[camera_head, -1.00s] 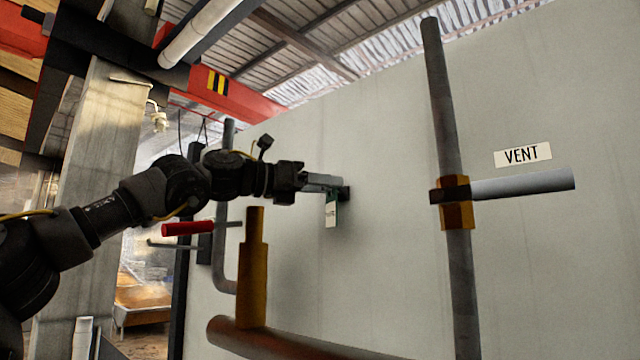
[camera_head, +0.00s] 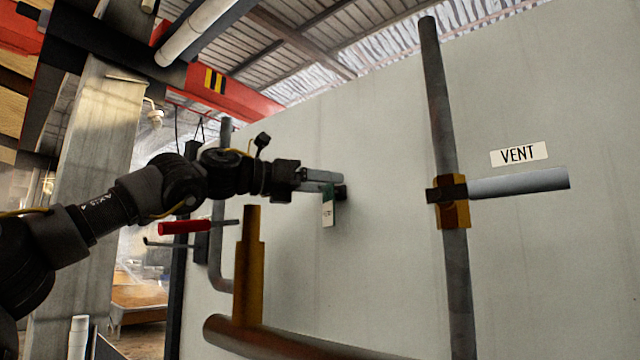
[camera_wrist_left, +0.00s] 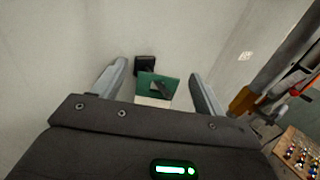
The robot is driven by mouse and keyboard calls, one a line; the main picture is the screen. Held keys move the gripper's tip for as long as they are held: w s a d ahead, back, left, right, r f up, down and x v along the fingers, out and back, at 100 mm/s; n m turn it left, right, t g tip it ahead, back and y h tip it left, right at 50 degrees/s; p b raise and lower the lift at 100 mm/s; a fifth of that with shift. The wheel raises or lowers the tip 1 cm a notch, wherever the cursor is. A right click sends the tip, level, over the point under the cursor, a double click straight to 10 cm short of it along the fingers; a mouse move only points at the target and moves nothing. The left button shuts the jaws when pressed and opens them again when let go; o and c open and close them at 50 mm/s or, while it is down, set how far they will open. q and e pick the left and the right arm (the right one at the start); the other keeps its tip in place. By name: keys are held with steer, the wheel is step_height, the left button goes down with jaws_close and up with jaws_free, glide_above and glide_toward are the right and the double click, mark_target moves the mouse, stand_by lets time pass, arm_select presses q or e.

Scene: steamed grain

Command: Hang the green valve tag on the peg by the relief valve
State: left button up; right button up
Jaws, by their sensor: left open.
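The green valve tag (camera_head: 328,206), with a white lower part, hangs at the wall just below my left gripper (camera_head: 338,182). In the left wrist view the tag (camera_wrist_left: 158,84) lies between the two open fingers of my left gripper (camera_wrist_left: 160,80), with clear space on both sides. A black square peg base (camera_wrist_left: 145,65) is on the wall behind the tag; it also shows in the head view (camera_head: 341,192). A dark peg end (camera_wrist_left: 164,90) shows in front of the tag's green face, so the tag appears to be on the peg. My right gripper is out of view.
A yellow valve-like fitting (camera_head: 249,270) stands on a rusty pipe (camera_head: 290,345) below my left arm. A red handle (camera_head: 184,227) is beside it. A vertical pipe (camera_head: 440,110) with a vent pipe (camera_head: 520,183) is at right. The wall between is clear.

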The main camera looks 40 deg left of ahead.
arm_select(q)
steer(key=b+v, duration=0.4)
steer(key=v, duration=0.6)
steer(key=shift+s+a+b, duration=0.15)
steer(key=shift+s+b, duration=0.25)
